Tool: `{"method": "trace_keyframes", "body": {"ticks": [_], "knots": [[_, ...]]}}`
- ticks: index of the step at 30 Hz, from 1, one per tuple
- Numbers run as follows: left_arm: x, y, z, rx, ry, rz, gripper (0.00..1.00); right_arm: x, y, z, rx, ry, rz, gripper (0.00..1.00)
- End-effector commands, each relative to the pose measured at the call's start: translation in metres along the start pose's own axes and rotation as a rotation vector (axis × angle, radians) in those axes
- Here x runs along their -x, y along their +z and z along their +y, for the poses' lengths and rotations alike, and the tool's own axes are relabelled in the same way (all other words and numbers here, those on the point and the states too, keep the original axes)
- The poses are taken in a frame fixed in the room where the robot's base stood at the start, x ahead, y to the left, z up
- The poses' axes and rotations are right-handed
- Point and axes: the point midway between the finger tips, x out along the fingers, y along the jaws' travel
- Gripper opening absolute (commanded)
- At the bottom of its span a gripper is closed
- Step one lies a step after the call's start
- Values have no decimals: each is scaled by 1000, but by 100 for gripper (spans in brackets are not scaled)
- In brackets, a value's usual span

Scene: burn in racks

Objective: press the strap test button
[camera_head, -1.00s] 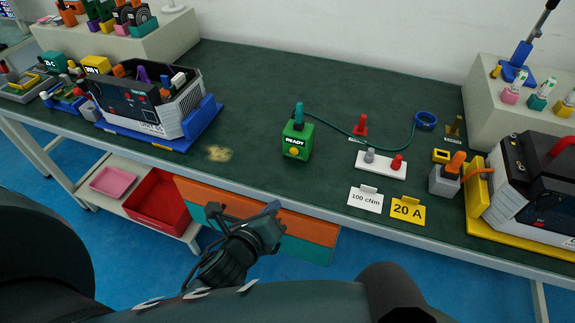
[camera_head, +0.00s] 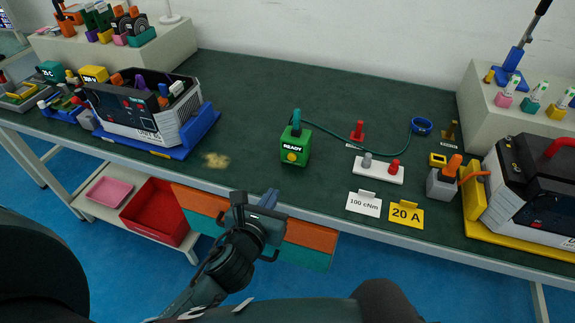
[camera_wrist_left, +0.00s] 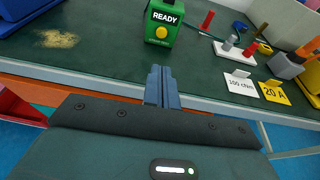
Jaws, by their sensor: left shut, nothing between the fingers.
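The strap tester is a green box (camera_head: 295,147) labelled READY, with a yellow button (camera_head: 292,157) low on its front face and a teal cord rising from its top. It stands upright on the dark green bench. The box (camera_wrist_left: 163,22) and its yellow button (camera_wrist_left: 161,32) also show at the top of the left wrist view. My left gripper (camera_head: 269,199) is shut and empty, in front of the bench's front edge and short of the box, not touching it. Its closed fingers (camera_wrist_left: 162,88) point toward the box in the left wrist view. My right gripper is not in view.
A white block (camera_head: 379,170) with grey and red knobs, a 100 cNm card (camera_head: 364,204) and a yellow 20 A card (camera_head: 406,214) stand right of the box. A blue wrist strap ring (camera_head: 421,126) lies behind.

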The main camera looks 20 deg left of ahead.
Motion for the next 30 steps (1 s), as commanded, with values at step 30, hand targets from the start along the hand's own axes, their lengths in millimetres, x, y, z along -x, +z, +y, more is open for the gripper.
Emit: {"method": "trace_keyframes", "body": {"ticks": [30], "knots": [[-123, 12, 0, 2, -1, 0, 0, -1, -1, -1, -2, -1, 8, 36]]}}
